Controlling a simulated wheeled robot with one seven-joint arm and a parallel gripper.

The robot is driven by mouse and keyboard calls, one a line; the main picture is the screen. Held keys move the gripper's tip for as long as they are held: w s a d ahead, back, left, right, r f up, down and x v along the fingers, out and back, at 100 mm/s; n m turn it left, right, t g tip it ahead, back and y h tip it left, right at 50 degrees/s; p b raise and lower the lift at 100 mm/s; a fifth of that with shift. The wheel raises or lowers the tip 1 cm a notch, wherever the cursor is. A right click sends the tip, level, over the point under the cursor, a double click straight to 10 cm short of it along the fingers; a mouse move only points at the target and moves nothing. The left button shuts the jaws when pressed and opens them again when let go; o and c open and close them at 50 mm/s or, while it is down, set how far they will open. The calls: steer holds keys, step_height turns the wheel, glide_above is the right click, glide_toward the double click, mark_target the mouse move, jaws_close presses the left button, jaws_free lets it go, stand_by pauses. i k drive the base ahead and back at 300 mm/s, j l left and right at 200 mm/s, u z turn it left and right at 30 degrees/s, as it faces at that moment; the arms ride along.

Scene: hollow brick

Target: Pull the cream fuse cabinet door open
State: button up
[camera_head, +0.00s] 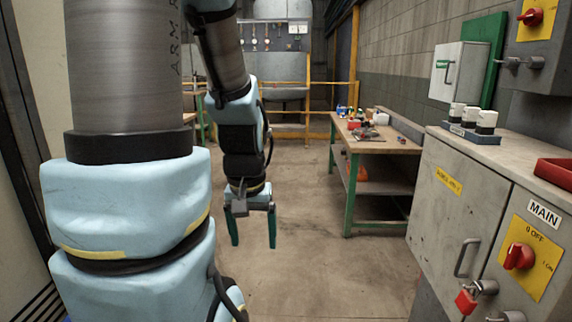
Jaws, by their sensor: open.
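The cream fuse cabinet (470,84) hangs on the wall at the upper right, in front of a green board. Its door (444,86) looks shut and carries a small green label and a metal bar handle (448,72). My gripper (253,243) hangs fingers down over the open floor near the middle of the view. Its two teal fingers are spread, with nothing between them. It is well left of the cabinet and apart from it.
A grey metal cabinet (445,190) with a red padlock and red switch fills the lower right, with fuse blocks (472,122) and a red tray (555,171) on top. A green-legged workbench (384,148) holds clutter. The floor (325,245) between is clear.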

mark_target(460, 203)
steer(key=z, duration=1.4)
